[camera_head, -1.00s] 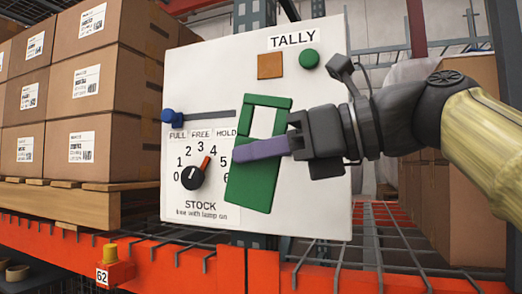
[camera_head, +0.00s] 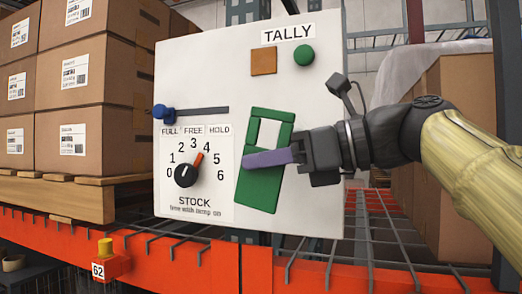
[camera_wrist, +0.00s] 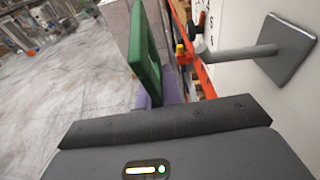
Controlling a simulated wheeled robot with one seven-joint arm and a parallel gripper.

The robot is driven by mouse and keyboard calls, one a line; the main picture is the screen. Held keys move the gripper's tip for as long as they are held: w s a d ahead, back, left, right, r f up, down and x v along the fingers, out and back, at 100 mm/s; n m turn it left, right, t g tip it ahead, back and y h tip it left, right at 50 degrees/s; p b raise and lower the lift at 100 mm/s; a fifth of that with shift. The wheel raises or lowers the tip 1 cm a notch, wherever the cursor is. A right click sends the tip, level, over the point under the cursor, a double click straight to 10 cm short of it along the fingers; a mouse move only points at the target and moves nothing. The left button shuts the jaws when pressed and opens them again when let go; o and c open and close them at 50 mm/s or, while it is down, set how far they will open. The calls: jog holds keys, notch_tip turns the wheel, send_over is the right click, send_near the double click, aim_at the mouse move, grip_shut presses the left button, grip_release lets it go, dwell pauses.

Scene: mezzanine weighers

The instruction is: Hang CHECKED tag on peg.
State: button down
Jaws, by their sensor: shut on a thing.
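The tag is a flat green plate (camera_head: 258,185) with a rectangular opening near its top. My gripper (camera_head: 270,158) is shut on it below the opening, with a purple finger across its face. The tag hangs slightly tilted in front of the white TALLY panel (camera_head: 220,75). No CHECKED lettering shows. In the wrist view the tag (camera_wrist: 146,50) is seen nearly edge-on. The grey peg (camera_wrist: 245,52) sticks out from a square plate on the panel, with a knob at its tip. The tag is left of that tip and apart from it. The peg is hidden in the head view.
The panel carries a black STOCK dial (camera_head: 186,175), a blue slider knob (camera_head: 164,114), an orange square (camera_head: 264,61) and a green button (camera_head: 303,55). Stacked cartons (camera_head: 85,90) stand left. An orange beam (camera_head: 190,250) with a yellow-topped button (camera_head: 106,255) runs below.

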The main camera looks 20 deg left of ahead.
aim_at(278, 168)
jog(key=w+p, duration=0.4)
jog(key=p, duration=0.1)
jog(key=shift+w+d, duration=0.2)
jog(key=shift+w, duration=0.1)
dwell(0.4)
jog(key=shift+p, duration=0.35)
jog(key=shift+w+f+b, duration=0.3)
jog(key=shift+f+b, duration=0.55)
jog(key=shift+f, duration=0.1)
jog(key=shift+d+r, duration=0.1)
jog(key=shift+r, duration=0.05)
jog(key=shift+s+r, duration=0.1)
jog(key=shift+r, duration=0.3)
jog(key=shift+r, duration=0.1)
jog(key=shift+s+f+b, duration=0.4)
jog(key=shift+s+b, duration=0.1)
jog(key=shift+b, duration=1.15)
